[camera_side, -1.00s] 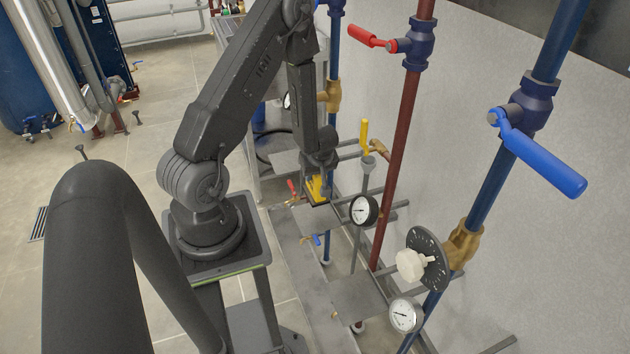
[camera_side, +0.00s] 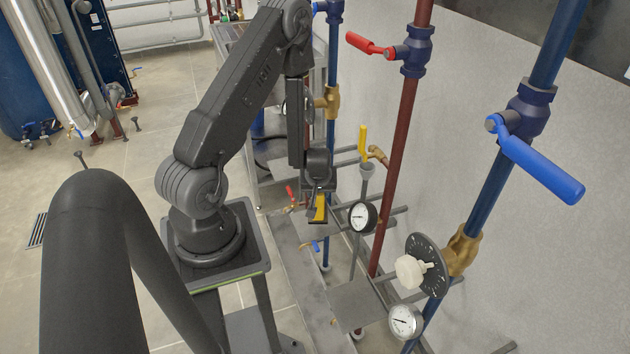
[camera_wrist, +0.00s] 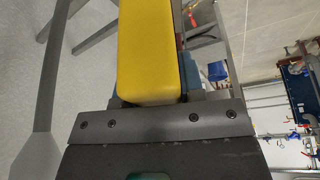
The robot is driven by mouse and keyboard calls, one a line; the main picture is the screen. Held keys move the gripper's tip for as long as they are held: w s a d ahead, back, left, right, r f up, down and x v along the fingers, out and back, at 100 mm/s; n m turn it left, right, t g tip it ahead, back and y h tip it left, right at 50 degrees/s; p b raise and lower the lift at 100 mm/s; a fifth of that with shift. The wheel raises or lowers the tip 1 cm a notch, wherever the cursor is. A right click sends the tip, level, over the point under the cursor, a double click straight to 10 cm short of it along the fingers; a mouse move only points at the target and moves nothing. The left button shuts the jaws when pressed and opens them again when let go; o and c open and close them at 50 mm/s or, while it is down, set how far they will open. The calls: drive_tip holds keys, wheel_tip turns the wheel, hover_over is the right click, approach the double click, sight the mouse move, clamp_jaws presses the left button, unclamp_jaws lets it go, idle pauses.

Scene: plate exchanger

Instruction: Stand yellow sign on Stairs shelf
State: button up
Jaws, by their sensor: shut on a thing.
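The yellow sign (camera_side: 320,208) is in my gripper (camera_side: 317,197), which is shut on it. In the side view the sign hangs below the wrist as a narrow yellow strip, partly covered by the gripper. In the wrist view the yellow sign (camera_wrist: 150,50) is a large rounded block standing out from the jaw. A grey shelf plate (camera_side: 310,232) lies behind or under the sign, and I cannot tell whether they touch. Another bare grey shelf plate (camera_side: 355,304) is lower and nearer. No label reads clearly, so I cannot tell which one is the Stairs shelf.
A round gauge (camera_side: 362,216) stands close to the right of my gripper. A yellow-handled valve (camera_side: 362,140) and a dark red pipe (camera_side: 397,165) are behind. A black dial with a white knob (camera_side: 412,269) and a second gauge (camera_side: 406,320) flank the nearer plate.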

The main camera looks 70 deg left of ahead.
sight(323, 218)
drive_tip(key=d+f+m, duration=0.1)
drive_tip(key=d+m, duration=0.1)
drive_tip(key=s+d+f+m+t+h, duration=0.1)
drive_tip(key=d+m, duration=0.1)
drive_tip(key=m, duration=0.1)
drive_tip(key=d+f+m+t, duration=0.1)
drive_tip(key=d+m, duration=0.1)
drive_tip(key=d, duration=0.1)
drive_tip(key=shift+s+f+h, duration=0.15)
drive_tip(key=shift+f+h, duration=0.25)
drive_tip(key=s+d+m+g+h, duration=0.1)
drive_tip(key=s+d+m+h, duration=0.2)
drive_tip(key=s+d+m, duration=0.55)
drive_tip(key=s+d+m+g+h, duration=0.2)
drive_tip(key=s+d+m+h, duration=0.15)
drive_tip(key=d+m, duration=1)
drive_tip(key=shift+m, duration=0.4)
drive_tip(key=shift+w+a+f, duration=0.15)
drive_tip(key=shift+w+f, duration=0.3)
drive_tip(key=shift+w, duration=1.75)
drive_tip(key=shift+w+a+f, duration=0.1)
drive_tip(key=shift+w+f, duration=0.4)
drive_tip(key=shift+w, duration=1.75)
drive_tip(key=shift+w+a+f, duration=0.15)
drive_tip(key=shift+w+f, duration=0.3)
drive_tip(key=shift+w, duration=1.75)
drive_tip(key=shift+f, duration=0.55)
drive_tip(key=o, duration=1.1)
